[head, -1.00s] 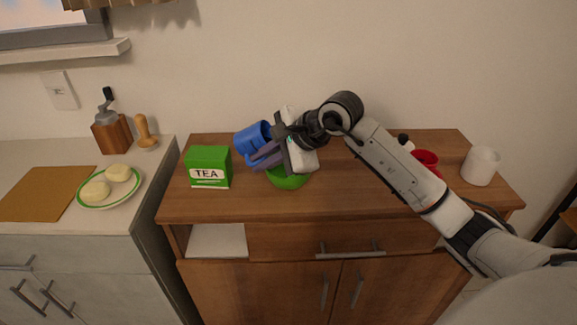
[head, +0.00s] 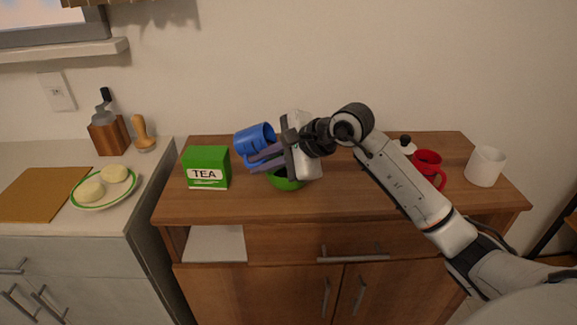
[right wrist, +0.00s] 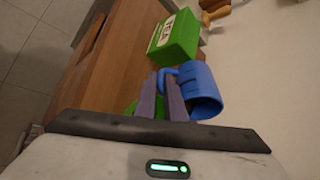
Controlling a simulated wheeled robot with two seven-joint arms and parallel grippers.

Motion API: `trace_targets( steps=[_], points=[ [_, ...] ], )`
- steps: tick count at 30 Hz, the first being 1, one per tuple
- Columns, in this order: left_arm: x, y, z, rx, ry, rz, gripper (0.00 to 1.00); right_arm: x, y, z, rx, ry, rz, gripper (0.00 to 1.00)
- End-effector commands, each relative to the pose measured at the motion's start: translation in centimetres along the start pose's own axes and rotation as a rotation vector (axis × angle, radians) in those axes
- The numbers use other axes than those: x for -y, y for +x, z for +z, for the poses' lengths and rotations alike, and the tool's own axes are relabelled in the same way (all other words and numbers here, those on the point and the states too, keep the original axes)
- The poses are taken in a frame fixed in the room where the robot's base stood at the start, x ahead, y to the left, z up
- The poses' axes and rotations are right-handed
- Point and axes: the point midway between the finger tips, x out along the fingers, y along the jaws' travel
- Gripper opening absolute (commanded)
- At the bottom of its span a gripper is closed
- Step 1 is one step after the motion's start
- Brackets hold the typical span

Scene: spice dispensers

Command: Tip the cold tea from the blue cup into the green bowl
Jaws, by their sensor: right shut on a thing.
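The blue cup (head: 254,139) is held above the cabinet top, tilted, just above and left of the green bowl. My right gripper (head: 256,159) is shut on its handle; the purple-grey fingers and the cup also show in the right wrist view (right wrist: 203,92). The green bowl (head: 287,182) stands on the cabinet top under my right gripper, which hides part of it. In the right wrist view only a bit of green shows behind the fingers. I cannot see any tea in the cup or bowl. My left gripper is out of view.
A green tea box (head: 207,168) stands left of the bowl. A red mug (head: 428,168) and a white cup (head: 485,167) stand at the right of the cabinet top (head: 340,205). A counter at the left holds a plate (head: 104,188) and a grinder (head: 108,134).

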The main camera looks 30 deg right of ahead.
Motion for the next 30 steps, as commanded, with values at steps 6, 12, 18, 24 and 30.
trace_targets(
  steps=[6, 12, 18, 24, 30],
  points=[
    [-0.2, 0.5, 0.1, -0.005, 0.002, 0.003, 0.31, -0.1, 0.2, -0.1, 0.020, 0.002, -0.020, 0.00],
    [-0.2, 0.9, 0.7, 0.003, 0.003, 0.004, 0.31, -0.3, 0.3, -0.1, 0.036, 0.006, -0.034, 0.00],
    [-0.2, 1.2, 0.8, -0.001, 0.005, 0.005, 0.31, -0.4, 0.4, -0.2, 0.051, 0.010, -0.050, 0.00],
    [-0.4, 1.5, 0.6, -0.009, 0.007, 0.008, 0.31, -0.3, 0.3, -0.3, 0.065, 0.013, -0.067, 0.00],
    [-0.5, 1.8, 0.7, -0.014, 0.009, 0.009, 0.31, -0.3, 0.0, -0.3, 0.081, 0.017, -0.080, 0.00]
  ],
)
